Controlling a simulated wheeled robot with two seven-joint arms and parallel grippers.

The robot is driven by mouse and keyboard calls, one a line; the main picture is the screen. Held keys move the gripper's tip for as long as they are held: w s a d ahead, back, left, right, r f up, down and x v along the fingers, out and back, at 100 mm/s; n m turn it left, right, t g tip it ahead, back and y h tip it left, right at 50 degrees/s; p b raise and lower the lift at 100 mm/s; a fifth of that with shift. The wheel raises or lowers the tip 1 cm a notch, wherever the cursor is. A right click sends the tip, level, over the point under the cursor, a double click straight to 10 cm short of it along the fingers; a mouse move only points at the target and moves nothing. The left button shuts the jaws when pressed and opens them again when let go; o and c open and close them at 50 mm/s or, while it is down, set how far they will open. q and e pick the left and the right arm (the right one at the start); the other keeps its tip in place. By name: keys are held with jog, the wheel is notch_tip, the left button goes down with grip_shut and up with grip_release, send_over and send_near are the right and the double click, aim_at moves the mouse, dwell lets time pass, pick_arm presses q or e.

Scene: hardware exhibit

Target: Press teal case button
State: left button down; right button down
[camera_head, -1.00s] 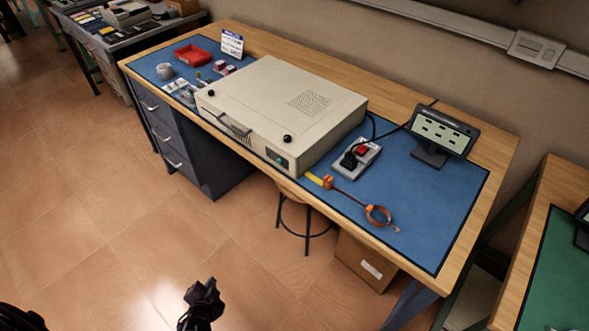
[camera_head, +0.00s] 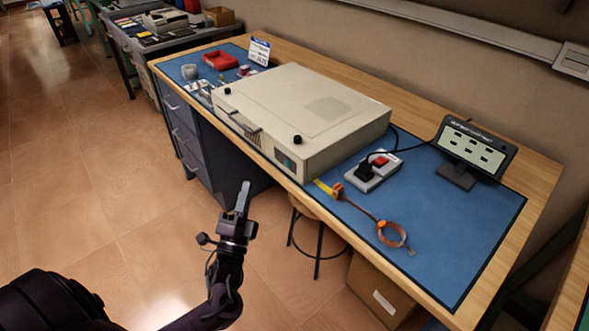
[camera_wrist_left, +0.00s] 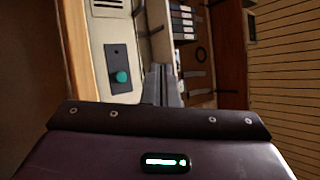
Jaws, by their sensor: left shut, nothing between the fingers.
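A beige case (camera_head: 310,110) lies on the blue mat of the workbench. Its front face carries a dark panel with a teal button (camera_head: 288,164) near the right corner. The teal button also shows in the left wrist view (camera_wrist_left: 122,77), on its dark plate, left of the fingers. My left gripper (camera_head: 243,190) is shut and empty, fingers pointing up, in front of the bench and apart from the case, left of and below the button. In the left wrist view its fingers (camera_wrist_left: 161,75) are together. My right gripper is not in view.
A red tray (camera_head: 220,60) is at the left. A stool (camera_head: 318,236) and a cardboard box (camera_head: 380,290) are below the bench.

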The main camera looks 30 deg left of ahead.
aim_at(287, 164)
pick_arm(q)
jog(key=shift+w, duration=0.1)
